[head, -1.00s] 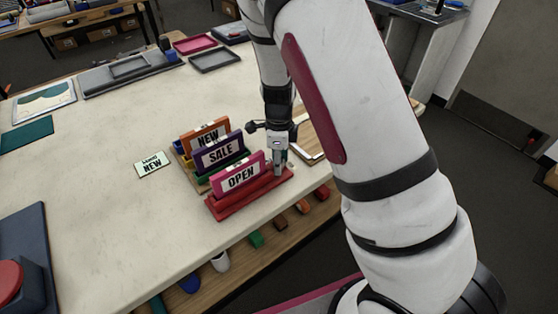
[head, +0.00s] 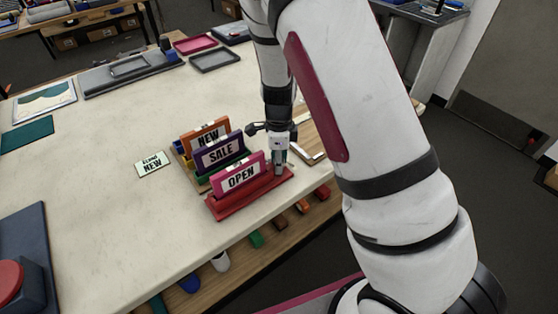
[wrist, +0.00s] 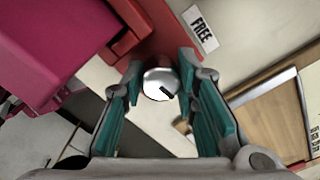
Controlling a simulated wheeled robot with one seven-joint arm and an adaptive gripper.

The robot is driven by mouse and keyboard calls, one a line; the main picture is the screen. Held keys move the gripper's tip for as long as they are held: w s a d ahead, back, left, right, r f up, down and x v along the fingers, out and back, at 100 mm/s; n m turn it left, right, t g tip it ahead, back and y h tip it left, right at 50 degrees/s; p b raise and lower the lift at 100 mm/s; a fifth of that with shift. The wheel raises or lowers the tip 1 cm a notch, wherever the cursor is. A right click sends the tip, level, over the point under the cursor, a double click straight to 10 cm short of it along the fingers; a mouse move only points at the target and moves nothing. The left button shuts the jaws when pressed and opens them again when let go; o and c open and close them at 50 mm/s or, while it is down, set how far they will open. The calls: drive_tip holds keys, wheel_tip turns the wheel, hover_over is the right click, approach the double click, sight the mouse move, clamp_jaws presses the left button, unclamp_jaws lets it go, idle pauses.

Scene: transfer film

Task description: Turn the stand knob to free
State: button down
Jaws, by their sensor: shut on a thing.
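The stand knob (wrist: 161,84) is a round silver knob with a dark pointer mark, at the middle of the wrist view. The mark points toward the lower right of that view. A white label reading FREE (wrist: 200,28) lies above and right of the knob on the red stand (wrist: 160,38). My gripper (wrist: 160,78) is shut on the knob, with a teal finger pad on each side. In the head view my gripper (head: 281,165) is at the right end of the red stand (head: 240,203), which holds the pink OPEN sign (head: 240,178). The knob is hidden there.
The purple SALE sign (head: 219,153) and orange NEW sign (head: 207,133) stand close behind. A small NEW card (head: 153,164) lies to the left. A wooden clipboard-like board (head: 306,140) lies right of my gripper. The table's left middle is clear.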

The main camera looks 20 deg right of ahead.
drive_tip(key=n, duration=1.2)
idle(0.6)
drive_tip(key=c, duration=1.5)
unclamp_jaws()
drive_tip(key=shift+c, duration=0.2)
drive_tip(key=shift+r, duration=0.1)
wheel_tip(320, 180, up, 12)
